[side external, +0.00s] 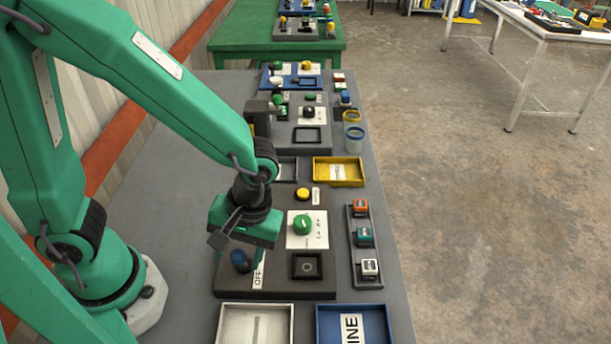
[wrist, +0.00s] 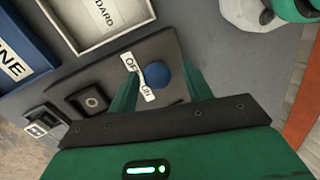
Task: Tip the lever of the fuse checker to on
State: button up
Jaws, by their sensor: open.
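The fuse checker is a dark grey panel (side external: 284,284) with a blue ball-topped lever (side external: 239,258) at its near left. The blue lever head also shows in the wrist view (wrist: 157,75), beside a white OFF label (wrist: 131,62) and a white ON label (wrist: 147,90). I cannot tell which way the lever leans. My gripper (side external: 249,262) is open and points down at the lever. In the wrist view its two green fingers (wrist: 159,73) stand on either side of the blue head, with visible gaps. Whether the fingertips reach down around it is unclear.
The panel also carries a green knob (side external: 302,225), a yellow button (side external: 302,194) and a square socket (side external: 305,267). A white tray (side external: 225,310) and a blue tray (side external: 320,310) lie in front. A fuse rack (side external: 376,254) stands right; a yellow tray (side external: 357,182) lies behind.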

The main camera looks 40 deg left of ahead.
jog(key=shift+v, duration=2.9)
jog(key=shift+a, duration=0.1)
jog(key=a+r+m+t+h, duration=0.1)
jog(key=a+r+m+t, duration=0.6)
jog(key=a+r, duration=0.4)
jog(key=shift+w+a+r+t+h, duration=0.35)
jog(key=shift+a+t, duration=0.25)
jog(key=shift+a, duration=0.75)
jog(key=shift+f, duration=0.1)
